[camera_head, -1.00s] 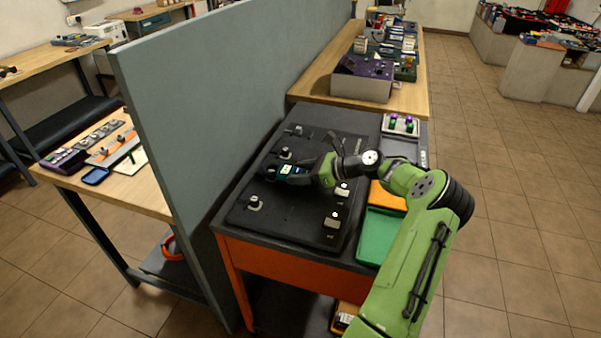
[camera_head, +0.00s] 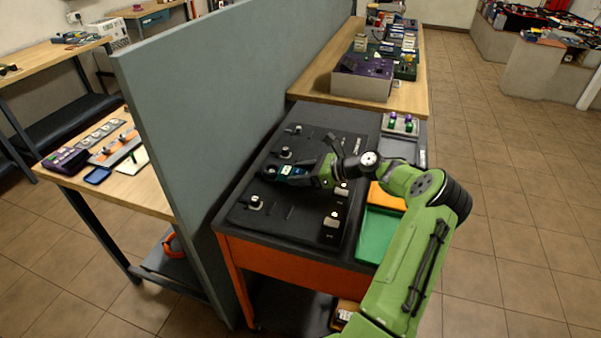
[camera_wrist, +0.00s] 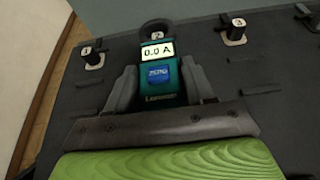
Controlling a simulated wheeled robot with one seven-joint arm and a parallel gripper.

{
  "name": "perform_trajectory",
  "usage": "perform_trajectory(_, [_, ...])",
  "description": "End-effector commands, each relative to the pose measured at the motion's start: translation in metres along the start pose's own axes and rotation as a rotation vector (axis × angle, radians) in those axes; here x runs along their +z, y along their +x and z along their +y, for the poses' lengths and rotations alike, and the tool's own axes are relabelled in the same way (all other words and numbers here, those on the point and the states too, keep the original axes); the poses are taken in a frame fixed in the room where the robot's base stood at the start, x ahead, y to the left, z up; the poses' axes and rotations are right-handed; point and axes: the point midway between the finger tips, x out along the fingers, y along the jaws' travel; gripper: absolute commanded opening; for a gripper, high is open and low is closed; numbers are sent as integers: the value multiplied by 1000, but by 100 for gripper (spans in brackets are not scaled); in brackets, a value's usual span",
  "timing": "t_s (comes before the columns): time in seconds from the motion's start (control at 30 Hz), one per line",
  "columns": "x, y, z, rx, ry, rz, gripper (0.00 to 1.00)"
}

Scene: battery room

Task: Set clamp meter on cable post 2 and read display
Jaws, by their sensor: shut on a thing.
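My gripper (camera_wrist: 160,93) is shut on the teal clamp meter (camera_wrist: 158,100), with one finger along each side. In the wrist view, the meter's lit display (camera_wrist: 157,51) reads "0.0 A", and a blue ZERO button sits below it. The meter's dark ring jaw (camera_wrist: 156,27) is around or right over the post marked 2 (camera_wrist: 157,35); I cannot tell how far down it sits. The ring looks closed. In the head view the meter (camera_head: 291,171) lies low over the black board, pointing left.
The black board (camera_head: 285,215) carries several other posts, among them post 1 (camera_wrist: 92,56) and post 3 (camera_wrist: 236,34). A grey partition (camera_head: 195,130) stands close to the left. Green (camera_head: 378,238) and orange (camera_head: 386,196) trays lie at the cart's right.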

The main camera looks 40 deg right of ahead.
Motion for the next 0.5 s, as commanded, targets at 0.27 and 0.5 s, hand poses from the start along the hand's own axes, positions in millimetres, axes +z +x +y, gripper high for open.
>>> perform_trajectory(0.27, [-5, 2, 0, 0, -1, -2, 7])
perform_trajectory(0.5, [-7, 3, 0, 0, -1, -1, 64])
